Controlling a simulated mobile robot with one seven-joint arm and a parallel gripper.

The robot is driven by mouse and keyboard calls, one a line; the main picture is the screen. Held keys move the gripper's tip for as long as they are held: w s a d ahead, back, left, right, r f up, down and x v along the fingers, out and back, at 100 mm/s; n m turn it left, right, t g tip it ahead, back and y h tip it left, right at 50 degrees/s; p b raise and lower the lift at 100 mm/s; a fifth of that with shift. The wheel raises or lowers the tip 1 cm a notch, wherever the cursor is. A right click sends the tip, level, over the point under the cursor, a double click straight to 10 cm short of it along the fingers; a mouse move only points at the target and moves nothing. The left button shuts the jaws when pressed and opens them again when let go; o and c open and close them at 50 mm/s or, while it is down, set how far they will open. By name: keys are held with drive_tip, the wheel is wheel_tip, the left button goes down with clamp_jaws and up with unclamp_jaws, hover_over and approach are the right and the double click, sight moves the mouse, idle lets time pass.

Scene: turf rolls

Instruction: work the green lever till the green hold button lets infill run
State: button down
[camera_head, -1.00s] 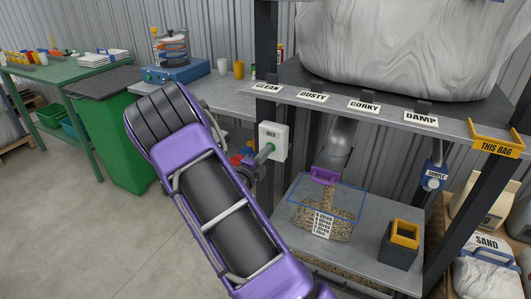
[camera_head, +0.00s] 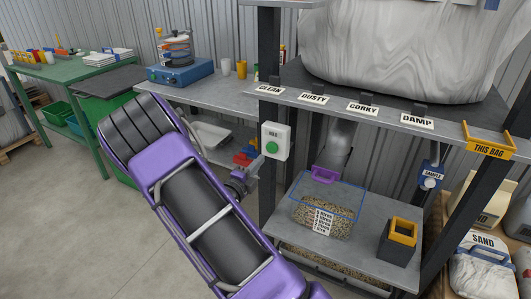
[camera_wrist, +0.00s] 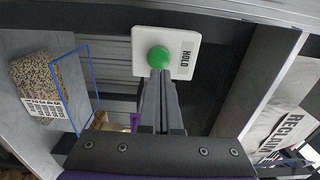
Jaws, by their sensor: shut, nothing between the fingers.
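The green hold button (camera_head: 272,147) sits on a white box (camera_head: 283,137) fixed to the dark post. It also shows in the wrist view (camera_wrist: 158,57), beside the word HOLD. My gripper (camera_head: 252,171) is shut and empty, a short gap below and left of the button. In the wrist view its fingers (camera_wrist: 160,76) point at the button and overlap its lower edge. The purple outlet (camera_head: 324,174) hangs under a grey pipe, with no stream falling from it. Below it, a clear blue-rimmed box (camera_head: 334,184) holds tan infill. I see no green lever.
A shelf above carries a large pale bag (camera_head: 400,50) and cards CLEAN, DUSTY, CORKY and DAMP. A dark block with a yellow top (camera_head: 402,232) stands right of the clear box. A blue SAMPLE device (camera_head: 430,178) hangs at right. Open floor lies at left.

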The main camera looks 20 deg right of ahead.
drive_tip(key=v, duration=0.7)
drive_tip(key=shift+f, duration=0.2)
